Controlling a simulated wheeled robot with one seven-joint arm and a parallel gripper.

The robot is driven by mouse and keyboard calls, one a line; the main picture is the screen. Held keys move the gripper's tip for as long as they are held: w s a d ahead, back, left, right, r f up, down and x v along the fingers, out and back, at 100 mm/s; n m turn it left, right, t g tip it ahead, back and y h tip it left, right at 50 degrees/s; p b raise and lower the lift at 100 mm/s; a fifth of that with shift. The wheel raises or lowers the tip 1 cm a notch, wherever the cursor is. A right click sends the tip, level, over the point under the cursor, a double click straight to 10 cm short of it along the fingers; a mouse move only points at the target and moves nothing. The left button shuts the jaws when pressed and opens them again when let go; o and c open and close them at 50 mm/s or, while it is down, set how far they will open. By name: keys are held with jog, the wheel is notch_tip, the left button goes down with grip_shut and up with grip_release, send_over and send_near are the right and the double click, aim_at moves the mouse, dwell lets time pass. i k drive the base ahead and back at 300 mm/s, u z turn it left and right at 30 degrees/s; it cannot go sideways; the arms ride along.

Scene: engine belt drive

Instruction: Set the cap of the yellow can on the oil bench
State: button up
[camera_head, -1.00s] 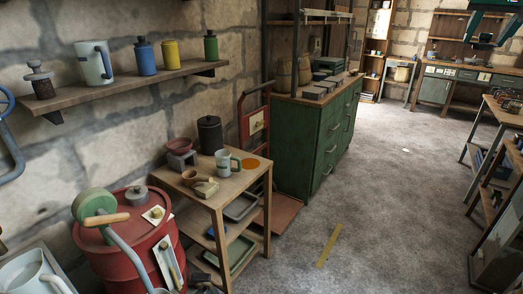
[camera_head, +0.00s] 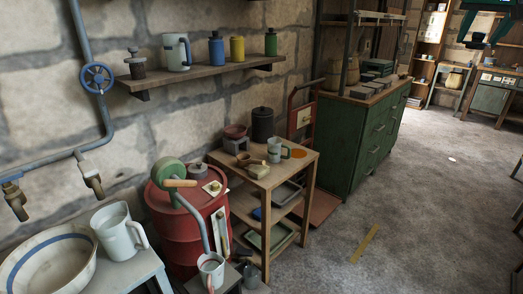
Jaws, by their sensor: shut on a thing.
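The yellow can (camera_head: 237,49) stands on the wall shelf between a blue can (camera_head: 216,50) and a green can (camera_head: 271,43). Its top looks flat and lower than its neighbours' capped tops; I see no cap on it. A small wooden bench (camera_head: 262,180) below, likely the oil bench, bears a mug, bowls, a dark canister and an orange patch. My gripper (camera_head: 477,42) hangs at the top right edge, far from the shelf and bench in the picture. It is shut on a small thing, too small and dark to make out.
A red drum (camera_head: 167,232) with a green-wheeled tool on top stands left of the bench. A green cabinet (camera_head: 347,153) stands to its right. A pitcher (camera_head: 117,236) and basin (camera_head: 45,262) are at the lower left. The floor (camera_head: 430,210) at right is mostly clear.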

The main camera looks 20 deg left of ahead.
aim_at(280, 172)
jog(key=u, duration=0.35)
jog(key=i, duration=1)
jog(key=z, duration=0.05)
